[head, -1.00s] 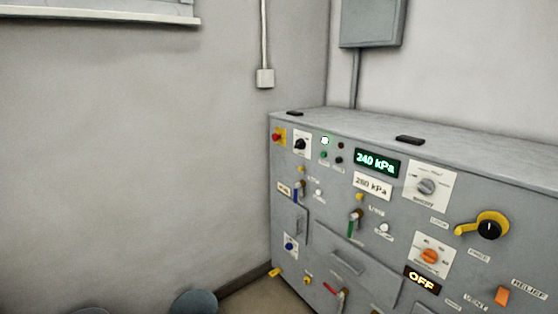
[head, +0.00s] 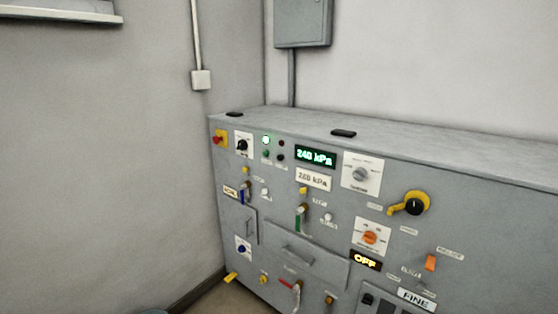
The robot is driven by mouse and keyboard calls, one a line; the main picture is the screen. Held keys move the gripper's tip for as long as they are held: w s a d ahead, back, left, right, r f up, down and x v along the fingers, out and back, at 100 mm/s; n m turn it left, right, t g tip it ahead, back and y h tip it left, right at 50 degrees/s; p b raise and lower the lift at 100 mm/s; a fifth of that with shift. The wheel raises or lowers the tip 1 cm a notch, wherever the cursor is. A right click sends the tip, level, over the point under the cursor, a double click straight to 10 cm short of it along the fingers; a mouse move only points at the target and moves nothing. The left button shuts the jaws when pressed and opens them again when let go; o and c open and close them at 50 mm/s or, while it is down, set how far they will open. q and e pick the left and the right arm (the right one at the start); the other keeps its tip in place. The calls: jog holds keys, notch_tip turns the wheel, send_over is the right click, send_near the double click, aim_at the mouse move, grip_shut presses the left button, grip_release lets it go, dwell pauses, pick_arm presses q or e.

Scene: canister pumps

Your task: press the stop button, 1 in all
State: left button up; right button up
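A grey control cabinet (head: 290,225) stands against the back wall, its front facing me at an angle. A small green push button (head: 266,154) and a dark one (head: 281,157) sit right of the black rotary switch (head: 242,145). A lit pale green lamp (head: 266,140) is above the green button. Which one is labelled stop is too small to read. Neither of my grippers is in view.
A yellow-handled black knob (head: 413,204) and several levers stick out of the front. A wall box (head: 301,22) hangs above the cabinet. Bare wall lies at left.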

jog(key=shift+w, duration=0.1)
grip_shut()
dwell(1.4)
